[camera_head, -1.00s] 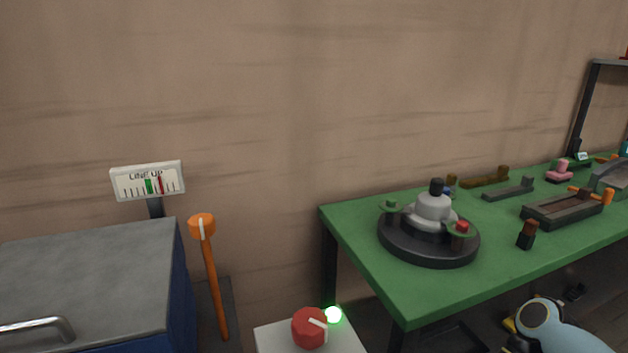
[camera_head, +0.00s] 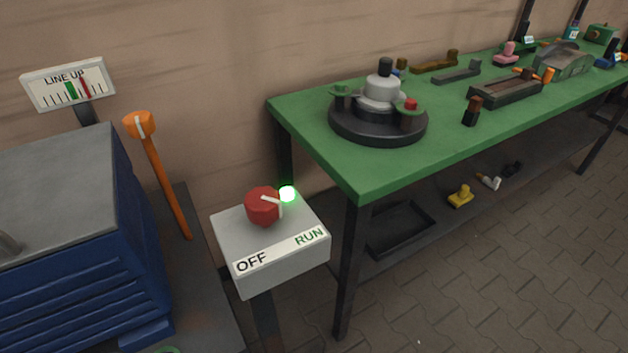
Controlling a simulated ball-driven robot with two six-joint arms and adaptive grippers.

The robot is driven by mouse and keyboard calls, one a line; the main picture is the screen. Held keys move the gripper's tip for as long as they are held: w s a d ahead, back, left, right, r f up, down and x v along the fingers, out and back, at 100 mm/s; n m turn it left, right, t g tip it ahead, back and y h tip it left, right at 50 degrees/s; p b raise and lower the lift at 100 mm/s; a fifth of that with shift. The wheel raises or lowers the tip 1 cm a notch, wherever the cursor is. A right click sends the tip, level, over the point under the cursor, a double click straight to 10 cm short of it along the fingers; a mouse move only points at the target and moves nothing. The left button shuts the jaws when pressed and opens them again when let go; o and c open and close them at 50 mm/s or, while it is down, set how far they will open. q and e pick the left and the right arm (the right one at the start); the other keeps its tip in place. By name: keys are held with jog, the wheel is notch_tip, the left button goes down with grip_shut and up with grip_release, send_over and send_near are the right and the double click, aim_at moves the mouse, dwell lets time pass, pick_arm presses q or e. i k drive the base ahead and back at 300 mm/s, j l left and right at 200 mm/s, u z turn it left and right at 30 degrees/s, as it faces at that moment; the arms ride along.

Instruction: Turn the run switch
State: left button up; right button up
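The run switch is a red knob (camera_head: 263,206) with a white pointer, on top of a light grey box (camera_head: 271,242) on a dark post. The box's front label reads OFF at left and RUN at right. The pointer is directed to the right, on the RUN side. A small green lamp (camera_head: 287,194) glows beside the knob. Neither of my grippers shows in the view now.
A blue cabinet (camera_head: 75,245) with a grey top stands at left, with an orange lever (camera_head: 160,175) and a LINE UP gauge (camera_head: 68,84) by it. A green workbench (camera_head: 370,175) with several parts stands at right. Paved floor (camera_head: 460,285) is clear at lower right.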

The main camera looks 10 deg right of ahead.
aim_at(262, 205)
jog(key=k, duration=1.9)
